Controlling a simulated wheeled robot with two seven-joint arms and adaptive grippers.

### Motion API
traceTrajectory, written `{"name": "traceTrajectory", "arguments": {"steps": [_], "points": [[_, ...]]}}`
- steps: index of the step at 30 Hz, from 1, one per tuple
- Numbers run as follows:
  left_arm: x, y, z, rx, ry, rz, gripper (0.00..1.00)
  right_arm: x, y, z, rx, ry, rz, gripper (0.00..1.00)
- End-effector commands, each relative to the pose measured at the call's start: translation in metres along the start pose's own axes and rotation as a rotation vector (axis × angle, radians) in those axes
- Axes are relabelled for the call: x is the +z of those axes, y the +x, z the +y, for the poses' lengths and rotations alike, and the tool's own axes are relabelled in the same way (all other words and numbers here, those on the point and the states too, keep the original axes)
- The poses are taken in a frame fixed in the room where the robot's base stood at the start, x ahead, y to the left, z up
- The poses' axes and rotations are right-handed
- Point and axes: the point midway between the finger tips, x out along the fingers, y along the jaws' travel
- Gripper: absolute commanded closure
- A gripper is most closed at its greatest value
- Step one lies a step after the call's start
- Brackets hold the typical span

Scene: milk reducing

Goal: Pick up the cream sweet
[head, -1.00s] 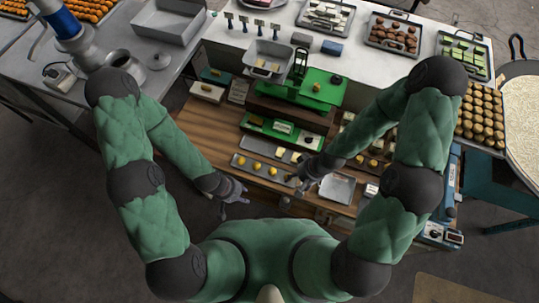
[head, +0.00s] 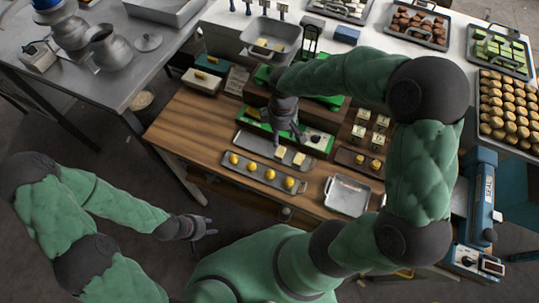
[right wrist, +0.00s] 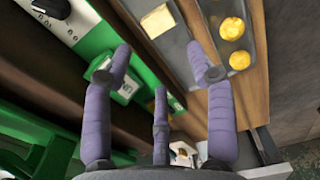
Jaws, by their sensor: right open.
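Pale cream sweets lie on the grey rear tray (head: 248,141) on the wooden counter: one cream sweet (head: 280,152) and another (head: 299,158) to its right. A cream sweet also shows at the top of the right wrist view (right wrist: 157,20). My right gripper (head: 286,132) is over the green unit just behind that tray. Its purple fingers (right wrist: 165,72) are spread, with nothing between them, and the sweet is apart from them. Its arm hides part of the counter behind. My left gripper (head: 204,228) is empty, fingers spread, off the counter's front edge.
Round yellow sweets (head: 252,167) sit on a front tray beside the cream sweets. An empty metal tray (head: 347,196) is to the right, near a dark tray (head: 358,162) with yellow sweets. A green unit with a dial (head: 315,139) stands close behind the rear tray.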

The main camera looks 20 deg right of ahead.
Motion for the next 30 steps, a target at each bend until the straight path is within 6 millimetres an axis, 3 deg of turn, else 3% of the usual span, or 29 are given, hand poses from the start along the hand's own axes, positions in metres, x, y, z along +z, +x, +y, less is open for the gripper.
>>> {"name": "traceTrajectory", "arguments": {"steps": [12, 20, 30], "points": [[-0.001, 0.008, -0.003, 0.0, 0.001, 0.001, 0.6, 0.002, 0.049, 0.001, 0.003, -0.005, -0.007, 0.43], [-0.001, 0.009, -0.003, 0.0, 0.0, 0.001, 0.6, 0.002, 0.061, 0.001, 0.003, -0.004, -0.006, 0.43], [-0.001, 0.016, -0.006, 0.0, 0.0, 0.001, 0.6, 0.002, 0.104, -0.001, 0.002, -0.005, -0.006, 0.43]]}}
